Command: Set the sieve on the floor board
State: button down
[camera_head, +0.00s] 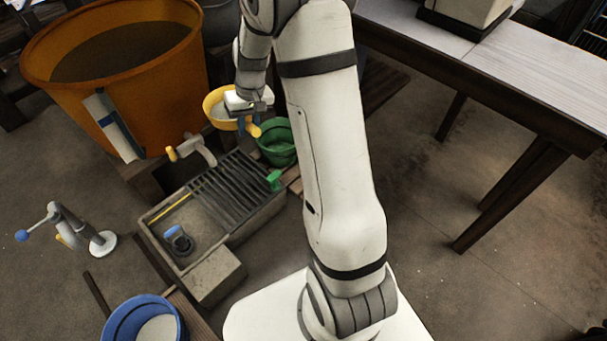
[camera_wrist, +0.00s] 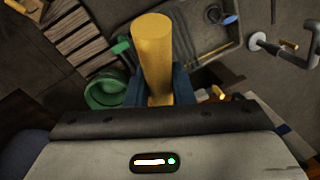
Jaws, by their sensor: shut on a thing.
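The sieve (camera_head: 212,101) is yellow-rimmed with a pale mesh, held up in the head view between the orange tub and the green bucket. My gripper (camera_head: 246,119) is shut on its yellow handle. In the wrist view the handle (camera_wrist: 153,50) stands between the blue jaws of my gripper (camera_wrist: 155,88); the sieve's bowl is not visible there. A wooden board (camera_head: 291,177) lies on the floor by the green bucket, partly hidden by my arm. Another board (camera_head: 196,318) lies beside the blue bucket. I cannot tell which is the floor board meant.
The green bucket (camera_head: 279,146) is close to the sieve. A stone sink (camera_head: 215,212) with a slatted rack stands in front. The large orange tub (camera_head: 120,70) is left, the blue bucket (camera_head: 140,322) lower left. A table (camera_head: 500,65) stands right, with open floor below it.

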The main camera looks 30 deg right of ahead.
jog(key=shift+w+f, duration=0.15)
jog(key=shift+f, duration=0.15)
jog(key=w+d+f+m+b, duration=0.15)
jog(key=d+f+m, duration=0.25)
jog(key=f, duration=0.6)
jog(key=w+d+f+m+t, duration=0.1)
jog(key=w+d+f+m, duration=0.2)
jog(key=f, duration=0.6)
jog(key=w+d+f+m, duration=0.2)
jog(key=d+f+m, duration=0.2)
jog(key=f, duration=0.6)
jog(key=s+d+f+m+b, duration=0.1)
jog(key=f, duration=0.6)
jog(key=s+d+f+m+h+b, duration=0.1)
jog(key=d+f+b, duration=0.1)
jog(key=f, duration=0.4)
jog(key=s+d+f+m+b, duration=0.1)
jog(key=f+b, duration=0.1)
jog(key=f, duration=0.5)
jog(key=shift+s+d+f+m+t+h, duration=0.25)
jog(key=shift+s+f+m+t+h, duration=0.05)
jog(key=shift+f+m+t, duration=0.1)
